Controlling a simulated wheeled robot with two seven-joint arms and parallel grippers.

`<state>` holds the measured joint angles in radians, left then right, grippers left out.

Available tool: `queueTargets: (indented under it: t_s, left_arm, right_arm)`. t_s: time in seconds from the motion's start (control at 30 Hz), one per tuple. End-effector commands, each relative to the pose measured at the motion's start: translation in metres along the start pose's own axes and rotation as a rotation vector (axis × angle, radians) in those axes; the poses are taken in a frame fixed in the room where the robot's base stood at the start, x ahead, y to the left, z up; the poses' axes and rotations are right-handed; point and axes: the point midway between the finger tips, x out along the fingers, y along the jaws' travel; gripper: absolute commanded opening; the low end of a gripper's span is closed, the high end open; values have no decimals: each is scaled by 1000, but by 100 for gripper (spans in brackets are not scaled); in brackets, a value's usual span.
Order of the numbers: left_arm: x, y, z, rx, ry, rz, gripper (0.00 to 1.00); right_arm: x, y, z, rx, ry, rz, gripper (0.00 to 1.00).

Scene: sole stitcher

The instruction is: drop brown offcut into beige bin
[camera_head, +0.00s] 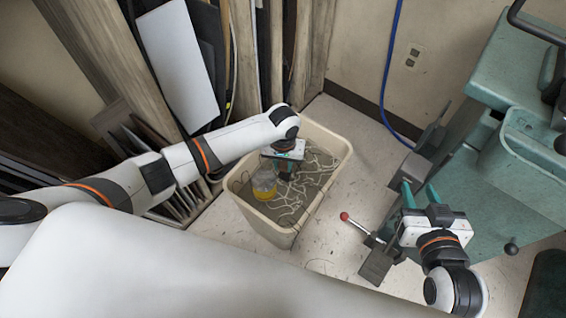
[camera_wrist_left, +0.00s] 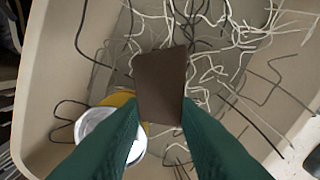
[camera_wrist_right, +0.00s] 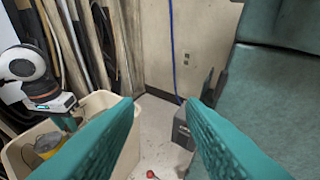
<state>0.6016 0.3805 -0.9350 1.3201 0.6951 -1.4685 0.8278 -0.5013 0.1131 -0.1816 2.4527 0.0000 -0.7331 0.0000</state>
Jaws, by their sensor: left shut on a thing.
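The brown offcut (camera_wrist_left: 161,84) is a small flat dark-brown piece between the fingertips of my left gripper (camera_wrist_left: 160,125), which is shut on it. In the head view my left gripper (camera_head: 285,168) points down inside the beige bin's opening, and the offcut is not clearly visible there. The beige bin (camera_head: 336,152) stands on the floor; its wall also shows in the left wrist view (camera_wrist_left: 32,90) and the right wrist view (camera_wrist_right: 124,150). My right gripper (camera_head: 419,192) is open and empty beside the green machine; its fingers show apart in the right wrist view (camera_wrist_right: 160,110).
A green machine (camera_head: 500,180) and a red-knobbed lever (camera_head: 344,216) are at the right. A blue hose (camera_head: 386,70) hangs on the wall.

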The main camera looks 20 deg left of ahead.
Motion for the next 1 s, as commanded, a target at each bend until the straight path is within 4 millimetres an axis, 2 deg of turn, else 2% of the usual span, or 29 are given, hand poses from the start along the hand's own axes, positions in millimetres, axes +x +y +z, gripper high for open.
queueTargets:
  t_s: [0.17,0.2,0.33,0.7,0.87,1.0]
  left_arm:
    - [0,0,0,0,0,0,6]
    - [0,0,0,0,0,0,31]
    - [0,0,0,0,0,0,52]
    - [-3,0,0,0,0,0,53]
    - [-18,0,0,1,-1,-2,53]
    - [-37,0,0,1,-2,-2,53]
  right_arm:
    - [0,0,0,0,0,0,36]
    - [0,0,0,0,0,0,36]
    - [0,0,0,0,0,0,36]
    - [-1,0,-1,0,15,-1,36]
    - [-8,-4,-22,1,147,-9,36]
    - [-22,-8,-48,2,325,-20,36]
